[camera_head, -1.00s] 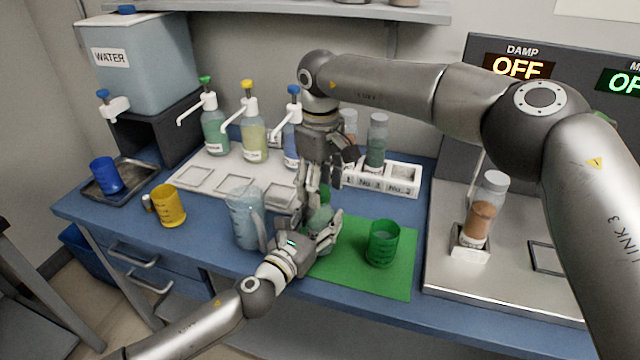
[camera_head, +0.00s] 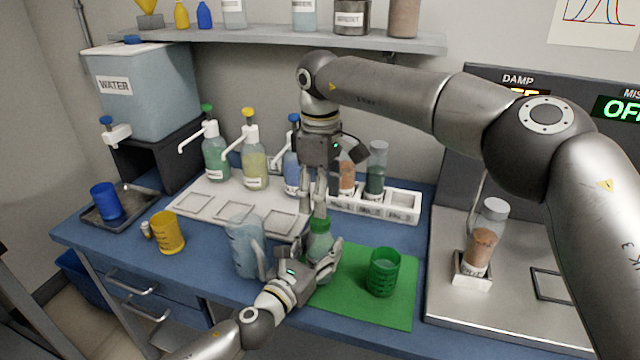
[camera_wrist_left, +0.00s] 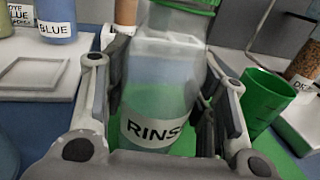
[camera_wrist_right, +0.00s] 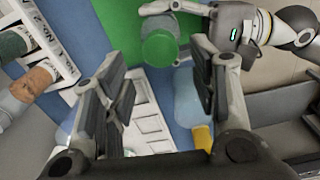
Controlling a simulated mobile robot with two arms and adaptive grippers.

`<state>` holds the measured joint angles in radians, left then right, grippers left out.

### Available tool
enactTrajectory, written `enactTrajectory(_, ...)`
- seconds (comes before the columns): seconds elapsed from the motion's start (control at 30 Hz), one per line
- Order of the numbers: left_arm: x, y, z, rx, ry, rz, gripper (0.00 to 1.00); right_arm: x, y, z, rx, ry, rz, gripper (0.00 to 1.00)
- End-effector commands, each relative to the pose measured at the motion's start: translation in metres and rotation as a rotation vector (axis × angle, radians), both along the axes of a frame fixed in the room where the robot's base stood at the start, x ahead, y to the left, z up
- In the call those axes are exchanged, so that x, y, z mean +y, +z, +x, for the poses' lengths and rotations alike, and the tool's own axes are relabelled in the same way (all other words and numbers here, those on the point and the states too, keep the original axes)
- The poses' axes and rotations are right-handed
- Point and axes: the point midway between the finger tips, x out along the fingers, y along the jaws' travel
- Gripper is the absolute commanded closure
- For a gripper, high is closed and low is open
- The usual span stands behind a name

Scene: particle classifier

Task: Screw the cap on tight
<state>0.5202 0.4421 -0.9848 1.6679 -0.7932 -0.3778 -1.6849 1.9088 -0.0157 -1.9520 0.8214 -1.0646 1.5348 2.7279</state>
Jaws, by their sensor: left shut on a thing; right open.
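A clear bottle labelled "RINS…" (camera_wrist_left: 155,85) stands upright, with pale green liquid in it. It also shows in the head view (camera_head: 320,246). My left gripper (camera_head: 318,264) is shut on its body from the front. The green cap (camera_head: 319,225) sits on top of the bottle. Its upper face shows in the right wrist view (camera_wrist_right: 160,48). Whether it is tight cannot be seen. My right gripper (camera_head: 313,208) points down, open and empty, just above the cap. Its fingers are apart from the cap in the right wrist view.
A clear blue-tinted pitcher (camera_head: 244,246) stands close left of my left gripper. A green beaker (camera_head: 383,272) stands right on the green mat (camera_head: 350,300). A white rack (camera_head: 405,205) with jars and several pump bottles stand behind. A yellow beaker (camera_head: 168,233) stands further left.

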Motion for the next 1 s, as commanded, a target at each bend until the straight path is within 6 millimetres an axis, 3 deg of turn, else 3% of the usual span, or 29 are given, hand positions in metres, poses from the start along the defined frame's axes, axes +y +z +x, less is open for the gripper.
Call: enactTrajectory(1.0,0.000,0.000,0.000,0.001,-0.001,-0.001,1.00,0.001,0.017,0.000,0.000,1.829,-0.002,0.47)
